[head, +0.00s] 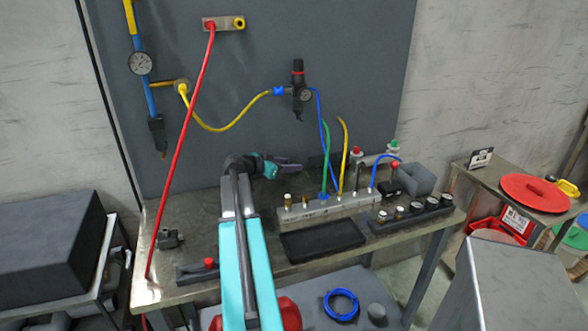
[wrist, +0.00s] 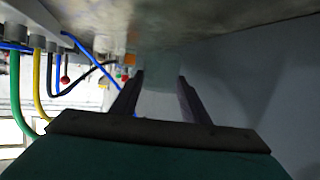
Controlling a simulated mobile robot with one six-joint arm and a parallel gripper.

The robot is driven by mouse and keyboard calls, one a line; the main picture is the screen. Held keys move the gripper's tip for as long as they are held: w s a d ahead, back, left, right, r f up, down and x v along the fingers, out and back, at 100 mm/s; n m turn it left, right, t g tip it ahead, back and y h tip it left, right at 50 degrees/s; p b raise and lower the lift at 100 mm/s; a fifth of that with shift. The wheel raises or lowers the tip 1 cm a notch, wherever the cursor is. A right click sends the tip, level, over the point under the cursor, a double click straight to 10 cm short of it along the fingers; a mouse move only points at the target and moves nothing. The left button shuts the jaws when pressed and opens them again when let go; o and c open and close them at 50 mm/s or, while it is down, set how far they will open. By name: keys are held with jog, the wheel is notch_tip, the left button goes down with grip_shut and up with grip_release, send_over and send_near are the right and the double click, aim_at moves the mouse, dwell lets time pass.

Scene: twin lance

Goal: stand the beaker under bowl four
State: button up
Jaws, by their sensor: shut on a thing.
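My gripper (head: 290,167) is above the back of the bench, close to the grey back panel, pointing right. In the wrist view its two dark fingers (wrist: 158,88) stand apart, with a pale, see-through patch between them. I take this faint patch to be the beaker (wrist: 160,103), held between the fingers; its outline and rim are too faint to make out. The beaker cannot be picked out in the head view. No label marks bowl four in either view.
A manifold (head: 330,205) with blue, green and yellow hoses stands right of my gripper. A black tray (head: 322,240) lies in front, and a dark block with several fittings (head: 411,214) at right. A red hose (head: 183,140) crosses the left side.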

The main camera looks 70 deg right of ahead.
jog(key=shift+s+d, duration=0.25)
jog(key=shift+d, duration=0.25)
jog(key=shift+s+d, duration=0.25)
jog(key=shift+d, duration=0.25)
jog(key=shift+f, duration=0.1)
jog(key=shift+f+p, duration=0.85)
jog(key=shift+f, duration=0.8)
jog(key=shift+f, duration=0.1)
jog(key=o, duration=1)
jog(key=shift+r, duration=0.2)
